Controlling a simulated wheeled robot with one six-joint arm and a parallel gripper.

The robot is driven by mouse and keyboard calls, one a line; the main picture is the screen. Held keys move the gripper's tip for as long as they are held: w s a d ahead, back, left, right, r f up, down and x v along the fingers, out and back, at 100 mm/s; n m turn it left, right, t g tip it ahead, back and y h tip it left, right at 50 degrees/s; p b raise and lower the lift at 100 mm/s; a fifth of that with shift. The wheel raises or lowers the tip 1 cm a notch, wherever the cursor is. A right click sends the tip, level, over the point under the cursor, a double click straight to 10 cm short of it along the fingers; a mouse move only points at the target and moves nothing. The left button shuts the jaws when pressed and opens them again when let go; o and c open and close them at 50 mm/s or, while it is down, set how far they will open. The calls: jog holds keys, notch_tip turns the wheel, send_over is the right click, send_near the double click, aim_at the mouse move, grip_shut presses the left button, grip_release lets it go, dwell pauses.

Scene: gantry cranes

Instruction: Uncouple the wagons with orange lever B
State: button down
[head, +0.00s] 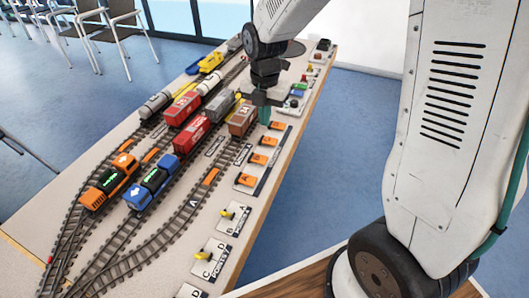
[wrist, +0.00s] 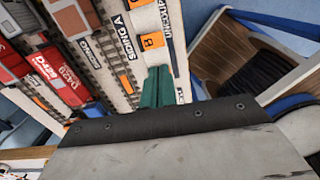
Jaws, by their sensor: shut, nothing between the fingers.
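My gripper (head: 264,116) points down over the panel along the table's right edge, with its two teal fingers together and empty. In the wrist view the closed fingers (wrist: 157,88) lie just beside an orange piece (wrist: 152,41) marked with what looks like a B. I cannot tell whether they touch it. The head view shows several orange pieces in a row on the white panel (head: 247,180), too small to read. Red wagons (head: 192,132) and a brown wagon (head: 243,117) stand on the tracks left of my gripper. Their couplings are too small to make out.
An orange locomotive (head: 110,182) and a blue locomotive (head: 152,190) stand on the nearer tracks. Yellow levers (head: 228,213) sit on plates nearer along the right edge. Chairs (head: 125,22) stand on the blue floor behind.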

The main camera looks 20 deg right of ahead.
aim_at(265, 159)
jog(key=shift+w+f, duration=0.1)
jog(key=shift+f, duration=0.1)
notch_tip(265, 159, down, 14)
jog(key=shift+r, duration=0.1)
dwell(0.6)
jog(key=shift+f, duration=0.45)
jog(key=shift+r, duration=0.85)
